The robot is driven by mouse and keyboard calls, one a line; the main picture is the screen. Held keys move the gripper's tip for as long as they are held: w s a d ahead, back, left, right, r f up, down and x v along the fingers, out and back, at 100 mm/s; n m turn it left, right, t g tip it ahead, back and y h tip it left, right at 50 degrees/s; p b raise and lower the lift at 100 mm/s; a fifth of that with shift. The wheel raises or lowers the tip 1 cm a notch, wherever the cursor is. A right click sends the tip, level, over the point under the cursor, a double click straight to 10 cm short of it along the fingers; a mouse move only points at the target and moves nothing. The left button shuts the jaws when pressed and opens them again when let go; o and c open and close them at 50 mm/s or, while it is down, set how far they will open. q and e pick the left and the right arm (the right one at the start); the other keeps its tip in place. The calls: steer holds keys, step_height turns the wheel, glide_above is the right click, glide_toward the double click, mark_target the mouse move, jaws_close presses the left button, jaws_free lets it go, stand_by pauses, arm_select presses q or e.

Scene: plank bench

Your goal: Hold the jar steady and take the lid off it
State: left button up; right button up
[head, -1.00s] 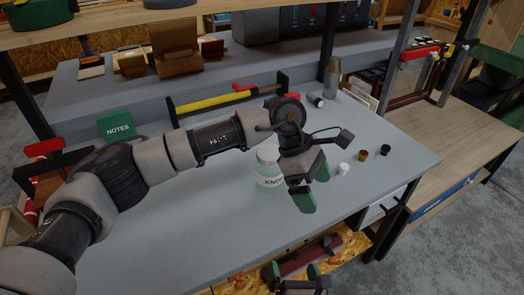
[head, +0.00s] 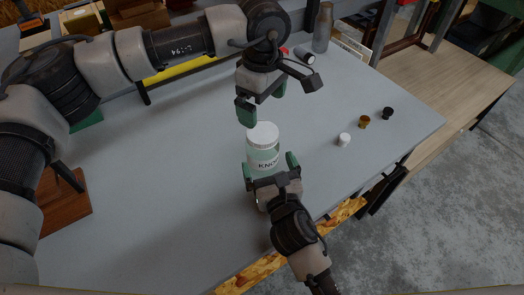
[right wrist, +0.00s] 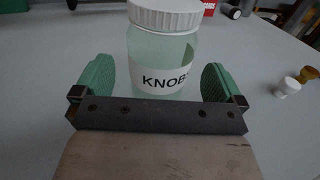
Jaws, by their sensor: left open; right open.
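A pale green glass jar (head: 262,158) with a white ribbed lid (head: 264,131) and a label reading KNOBS stands upright on the grey bench. The lid is on the jar. My right gripper (head: 270,165) is open, low at the near side of the jar. In the right wrist view its green fingers point toward the jar (right wrist: 160,55), one to each side, with gaps between them and the glass. My left gripper (head: 262,103) is open, above and just behind the lid, apart from it and empty.
Small white (head: 344,139), brass (head: 364,121) and black (head: 387,113) knobs stand to the right on the bench. A grey bottle (head: 323,28) and a flashlight (head: 304,56) are at the back. The bench (head: 180,190) is clear left of the jar.

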mark_target(263, 131)
steer(key=shift+x, duration=2.7)
steer(key=c, duration=1.5)
arm_select(q)
steer(key=m, duration=0.5)
steer(key=shift+m, duration=0.4)
arm_select(e)
steer(key=shift+c, duration=0.3)
arm_select(q)
steer(key=m, duration=0.7)
steer(key=shift+m, duration=0.3)
steer(key=m, duration=0.4)
arm_select(e)
steer(key=shift+f, duration=0.1)
arm_select(q)
steer(key=shift+f+m, duration=0.3)
steer(key=shift+f, duration=3.7)
